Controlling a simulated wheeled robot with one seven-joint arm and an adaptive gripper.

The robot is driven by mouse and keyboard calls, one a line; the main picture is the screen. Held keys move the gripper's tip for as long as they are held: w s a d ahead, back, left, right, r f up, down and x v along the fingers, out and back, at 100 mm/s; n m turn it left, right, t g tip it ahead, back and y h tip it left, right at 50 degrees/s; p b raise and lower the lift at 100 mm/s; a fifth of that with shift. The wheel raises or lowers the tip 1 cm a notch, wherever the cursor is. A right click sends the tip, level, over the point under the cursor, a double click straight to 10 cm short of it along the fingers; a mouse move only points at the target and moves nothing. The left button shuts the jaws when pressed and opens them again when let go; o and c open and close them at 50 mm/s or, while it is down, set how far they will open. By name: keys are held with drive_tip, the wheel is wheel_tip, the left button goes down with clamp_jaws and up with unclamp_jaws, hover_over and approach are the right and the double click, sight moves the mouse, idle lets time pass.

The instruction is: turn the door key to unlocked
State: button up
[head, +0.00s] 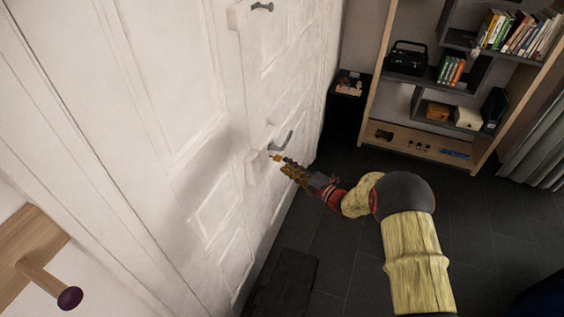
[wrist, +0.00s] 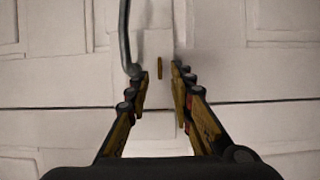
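The door key (wrist: 159,68) shows in the wrist view as a small, thin, upright brass-coloured piece at the white door (wrist: 230,75). It lies between the fingertip lines of my gripper (wrist: 160,82), with gaps on both sides. My gripper is open and holds nothing. In the head view my gripper (head: 284,165) points at the white door (head: 190,120) just below the grey lever handle (head: 283,142). A small orange piece, apparently the key (head: 276,157), shows at the fingertips. The handle also shows in the wrist view (wrist: 124,40), just left of the key and close to the left finger.
Another handle (head: 262,7) is higher on the door. A wooden peg (head: 45,277) with a dark knob juts out at lower left. A bookshelf (head: 425,138) stands at upper right, beside a small black cabinet (head: 345,110). A dark mat (head: 285,283) lies by the door. Dark floor is clear around my arm.

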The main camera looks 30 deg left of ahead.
sight(275, 158)
drive_tip(key=x, duration=0.4)
drive_tip(key=shift+w+a+b, duration=0.1)
drive_tip(key=shift+a+b, duration=0.1)
drive_tip(key=shift+b, duration=0.15)
clamp_jaws()
idle(0.4)
